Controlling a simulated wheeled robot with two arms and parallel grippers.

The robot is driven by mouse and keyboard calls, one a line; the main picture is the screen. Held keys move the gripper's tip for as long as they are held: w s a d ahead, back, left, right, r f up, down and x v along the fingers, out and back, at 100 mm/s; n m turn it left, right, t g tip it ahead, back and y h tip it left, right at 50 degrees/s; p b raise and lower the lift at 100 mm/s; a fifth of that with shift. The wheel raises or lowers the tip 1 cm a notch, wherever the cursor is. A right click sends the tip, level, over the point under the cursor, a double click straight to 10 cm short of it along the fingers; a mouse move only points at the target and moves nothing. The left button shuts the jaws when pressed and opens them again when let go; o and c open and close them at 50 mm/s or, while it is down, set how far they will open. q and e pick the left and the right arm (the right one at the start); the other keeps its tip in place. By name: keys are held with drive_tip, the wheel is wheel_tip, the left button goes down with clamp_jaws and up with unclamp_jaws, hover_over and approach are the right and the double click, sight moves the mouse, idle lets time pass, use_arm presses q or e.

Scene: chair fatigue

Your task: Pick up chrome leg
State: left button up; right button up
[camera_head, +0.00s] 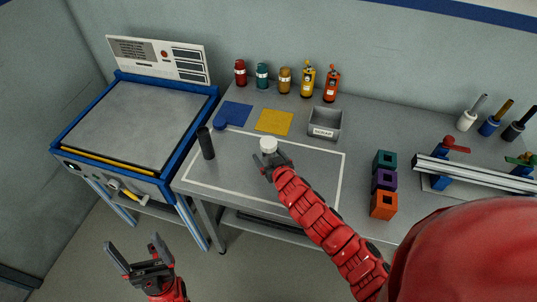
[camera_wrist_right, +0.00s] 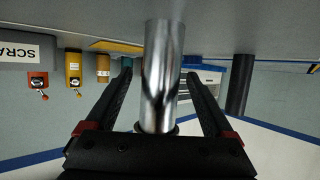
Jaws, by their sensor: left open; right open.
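The chrome leg (camera_wrist_right: 163,50) is a shiny upright cylinder in the right wrist view, between the two fingers of my right gripper. In the head view only its pale round top (camera_head: 268,144) shows clearly, inside the white outline on the grey bench; the gripper hides the rest. My right gripper (camera_head: 272,162) is open around the leg, with visible gaps between the fingers and its sides. My left gripper (camera_head: 138,252) is open and empty over the floor, in front of the bench and away from the leg.
A black cylinder (camera_head: 206,143) stands to the left, near a blue mat (camera_head: 237,112) and yellow mat (camera_head: 274,121). A grey scrap bin (camera_head: 325,124) and several bottles stand behind.

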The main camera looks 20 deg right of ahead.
clamp_jaws()
idle(0.4)
drive_tip(key=shift+r, duration=0.15)
